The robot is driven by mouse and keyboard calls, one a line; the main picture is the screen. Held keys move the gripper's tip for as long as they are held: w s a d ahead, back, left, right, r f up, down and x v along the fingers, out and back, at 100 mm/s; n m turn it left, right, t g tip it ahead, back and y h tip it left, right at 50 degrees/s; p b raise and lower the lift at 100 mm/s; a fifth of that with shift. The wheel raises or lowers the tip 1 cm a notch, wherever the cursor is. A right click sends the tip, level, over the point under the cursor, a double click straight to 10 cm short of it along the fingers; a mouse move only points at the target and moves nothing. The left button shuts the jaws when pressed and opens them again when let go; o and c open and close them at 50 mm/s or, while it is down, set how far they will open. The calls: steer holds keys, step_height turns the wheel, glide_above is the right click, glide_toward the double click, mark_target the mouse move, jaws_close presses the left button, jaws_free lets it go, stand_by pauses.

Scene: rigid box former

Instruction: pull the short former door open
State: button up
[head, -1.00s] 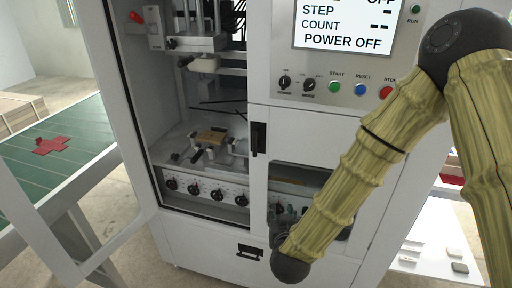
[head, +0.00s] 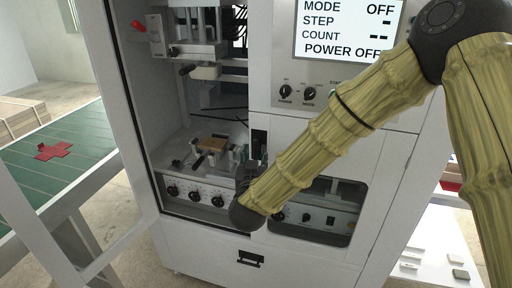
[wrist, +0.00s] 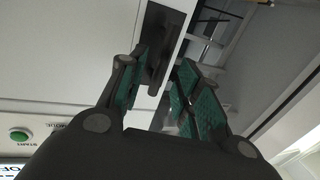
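The short former door (head: 385,170) is the white lower panel with a window, right of the open bay. It looks closed. Its black upright handle (head: 259,143) sits at the door's left edge, partly hidden by my arm. In the wrist view the handle (wrist: 160,48) lies between the two green-padded fingers of my gripper (wrist: 163,88). The fingers are spread apart, one on each side of the handle, and I see no clear contact. In the head view my gripper is mostly hidden behind the arm's end.
The bay (head: 205,165) left of the door is open and shows knobs and fixtures. A control panel (head: 345,65) reads POWER OFF above the door. A green table (head: 60,185) with a red cross-shaped piece (head: 53,151) stands left. A lower panel has a black latch (head: 250,258).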

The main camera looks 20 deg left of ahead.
mark_target(255, 151)
steer(key=shift+p+x, duration=0.35)
steer(key=shift+x, duration=1.4)
jaws_close()
steer(key=shift+s, duration=0.1)
